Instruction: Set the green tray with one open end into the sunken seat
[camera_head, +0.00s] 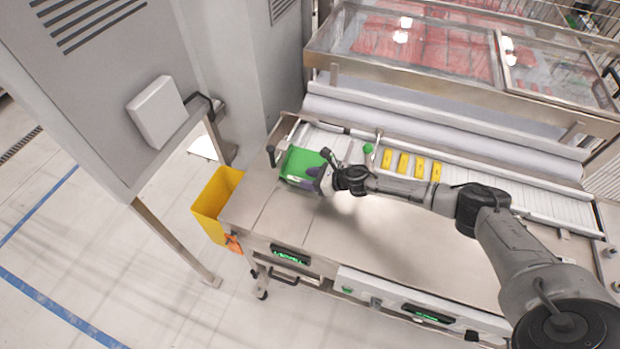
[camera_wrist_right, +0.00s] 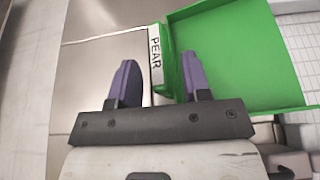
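The green tray (camera_head: 299,164) lies at the left end of the steel table in the head view. In the right wrist view the tray (camera_wrist_right: 245,55) fills the upper right, with a white label reading PEAR on its near wall. My right gripper (camera_head: 324,169) is at the tray's right side. In the right wrist view its purple fingers (camera_wrist_right: 160,85) stand apart, with the labelled wall between their lines and a gap beside it. I cannot tell whether they touch the wall. My left gripper is out of view. I cannot make out the sunken seat.
A yellow bin (camera_head: 215,195) hangs at the table's left end. The steel tabletop (camera_head: 375,235) in front is clear.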

